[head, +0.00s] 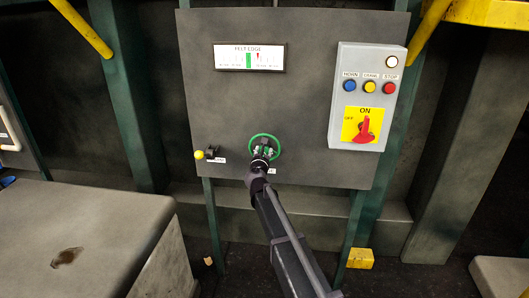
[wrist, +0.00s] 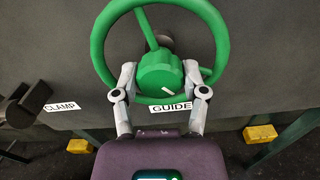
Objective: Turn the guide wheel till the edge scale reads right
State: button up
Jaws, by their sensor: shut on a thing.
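The green guide wheel (head: 265,135) sits low on the grey panel. In the wrist view its rim (wrist: 98,45) rises around a ribbed green hub (wrist: 160,70) with a white mark, above the GUIDE label. My gripper (head: 263,150) has its fingers on both sides of the hub and is shut on it; the wrist view shows the fingers (wrist: 159,78) too. The edge scale (head: 232,58), labelled FELT EDGE, is at the panel's top. It has a green band near its middle, and a small red pointer appears just right of that band. Its small print is unreadable.
A clamp lever with a yellow knob (head: 198,154) is left of the wheel; its dark body (wrist: 22,108) shows by the CLAMP label. A grey control box (head: 345,75) at right has coloured buttons and a red switch (head: 364,131). A large block (head: 85,215) stands at lower left.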

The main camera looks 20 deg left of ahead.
jog(key=m, duration=0.4)
jog(key=shift+w+m, duration=0.15)
jog(key=shift+m, duration=0.15)
jog(key=m, duration=2.5)
jog(key=shift+f, duration=0.1)
jog(key=m, duration=0.5)
jog(key=shift+a+m, duration=0.1)
jog(key=shift+m, duration=1.9)
